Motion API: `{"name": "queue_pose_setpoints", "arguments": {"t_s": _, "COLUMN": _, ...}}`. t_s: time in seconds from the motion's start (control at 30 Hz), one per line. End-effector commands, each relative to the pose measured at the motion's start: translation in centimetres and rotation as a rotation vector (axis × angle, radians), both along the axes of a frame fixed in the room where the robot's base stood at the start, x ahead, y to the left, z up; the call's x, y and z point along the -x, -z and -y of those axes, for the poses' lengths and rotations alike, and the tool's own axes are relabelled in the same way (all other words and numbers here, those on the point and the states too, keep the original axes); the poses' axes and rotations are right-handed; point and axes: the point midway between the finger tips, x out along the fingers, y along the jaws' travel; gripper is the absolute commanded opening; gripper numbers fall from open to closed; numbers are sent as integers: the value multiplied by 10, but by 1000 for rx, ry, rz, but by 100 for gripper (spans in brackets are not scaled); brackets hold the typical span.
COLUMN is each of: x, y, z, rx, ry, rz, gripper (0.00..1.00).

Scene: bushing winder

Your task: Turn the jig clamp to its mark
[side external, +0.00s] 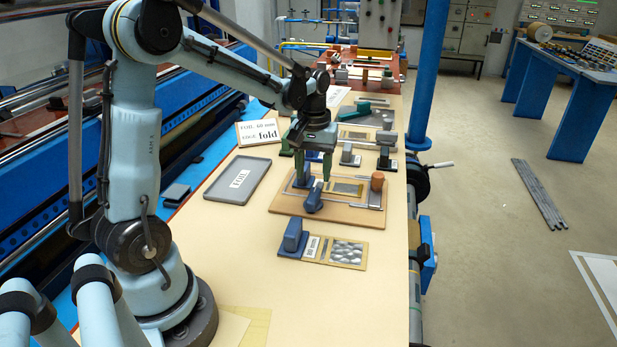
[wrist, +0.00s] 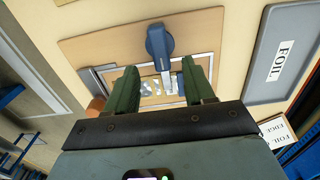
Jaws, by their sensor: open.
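The jig is a tan board (side external: 290,207) with metal rails and a small plate. A blue clamp handle (side external: 313,201) lies on its near left part. My gripper (side external: 313,180) is open, pointing down above the board just behind the handle. It also shows in the wrist view (wrist: 160,72), with its two green fingers apart and nothing held. Whether a finger touches the clamp is unclear. I cannot make out the clamp's mark.
A grey FOIL tray (side external: 238,181) lies left of the board. A blue block with a sample plate (side external: 346,252) stands in front. A brown cylinder (side external: 377,181) stands at the board's right end.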

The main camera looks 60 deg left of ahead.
Motion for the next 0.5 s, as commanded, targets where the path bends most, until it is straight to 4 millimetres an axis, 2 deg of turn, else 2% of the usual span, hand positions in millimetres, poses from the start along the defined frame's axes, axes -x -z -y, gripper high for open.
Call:
{"name": "queue_pose_setpoints", "arguments": {"t_s": 0.2, "x": 0, "y": 35, "z": 0, "rx": -1, "ry": 1, "rz": 1, "gripper": 53}}
{"name": "queue_pose_setpoints", "arguments": {"t_s": 0.5, "x": 0, "y": 60, "z": 0, "rx": -1, "ry": 1, "rz": 1, "gripper": 53}}
